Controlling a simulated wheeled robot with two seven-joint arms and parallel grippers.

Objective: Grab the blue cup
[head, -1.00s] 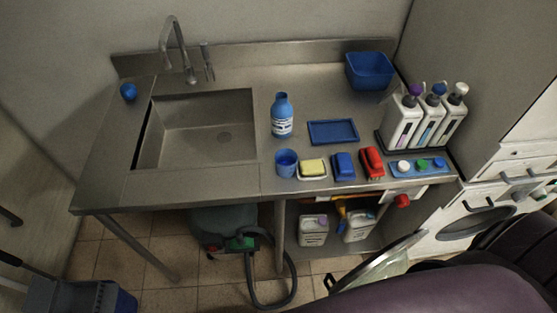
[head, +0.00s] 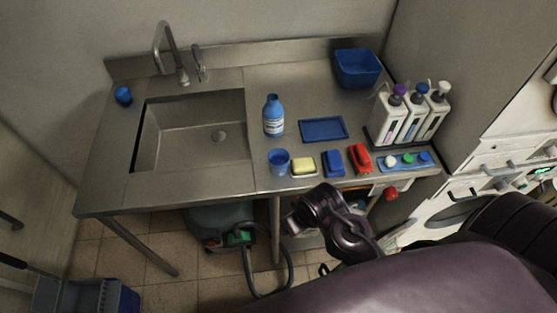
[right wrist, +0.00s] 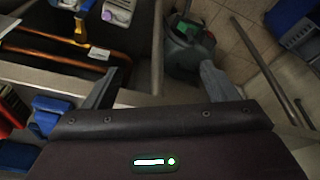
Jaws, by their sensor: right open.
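The blue cup (head: 279,162) stands upright near the front edge of the steel counter in the head view, left of a yellow sponge in a dish. Nothing touches it. My right arm has come up in front of the counter, right of and below the cup; its fingertips cannot be made out there. In the right wrist view my right gripper (right wrist: 160,86) is open and empty, its two fingers spread near the counter's front edge. I cannot pick out the cup in that view. My left gripper is not in view.
A blue bottle (head: 273,116) stands behind the cup. The yellow sponge (head: 303,165), a blue item (head: 333,163) and a red item (head: 359,158) line the front edge to its right. A blue tray (head: 324,129) lies behind them. The sink (head: 190,135) is left.

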